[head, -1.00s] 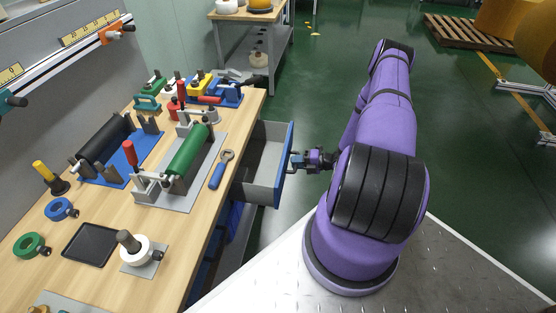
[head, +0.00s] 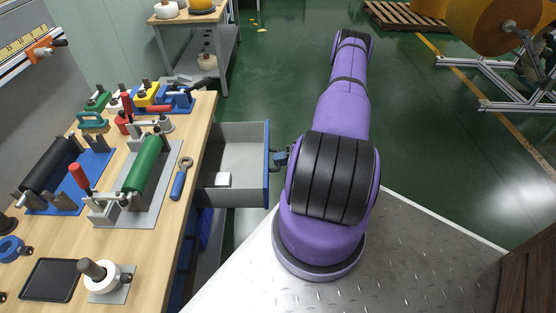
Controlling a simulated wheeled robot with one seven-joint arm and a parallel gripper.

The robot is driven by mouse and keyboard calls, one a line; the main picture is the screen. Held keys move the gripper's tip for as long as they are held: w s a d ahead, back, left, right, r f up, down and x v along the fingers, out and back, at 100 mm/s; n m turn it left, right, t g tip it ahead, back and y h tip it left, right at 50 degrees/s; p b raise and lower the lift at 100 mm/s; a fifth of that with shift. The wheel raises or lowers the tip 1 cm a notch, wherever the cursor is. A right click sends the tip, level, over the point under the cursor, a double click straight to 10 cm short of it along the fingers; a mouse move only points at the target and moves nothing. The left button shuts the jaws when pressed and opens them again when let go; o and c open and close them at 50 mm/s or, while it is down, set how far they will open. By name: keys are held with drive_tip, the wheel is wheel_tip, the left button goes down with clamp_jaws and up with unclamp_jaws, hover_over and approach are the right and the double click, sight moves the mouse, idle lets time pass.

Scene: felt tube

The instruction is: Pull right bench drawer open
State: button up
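The right bench drawer (head: 236,147) stands well out from the workbench, with its grey inside showing and its blue front (head: 266,165) facing my arm. My gripper (head: 281,157) is at the outer side of the blue front, at the drawer's handle. It appears shut on the handle, as the drawer has come out along with it. The fingertips are small and dark here, and my purple arm hides most of the wrist. A small white block (head: 216,179) lies inside the drawer near the bench side.
The wooden benchtop (head: 150,245) holds a green roller (head: 145,162), a black roller (head: 50,165), a blue-handled wrench (head: 180,178) and a black tray (head: 50,279). A second bench (head: 190,45) stands behind. Green floor (head: 300,60) is open beyond the drawer.

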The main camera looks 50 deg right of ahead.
drive_tip(key=o, duration=0.4)
drive_tip(key=v, duration=1)
drive_tip(key=shift+s+d, duration=0.25)
drive_tip(key=shift+s, duration=0.05)
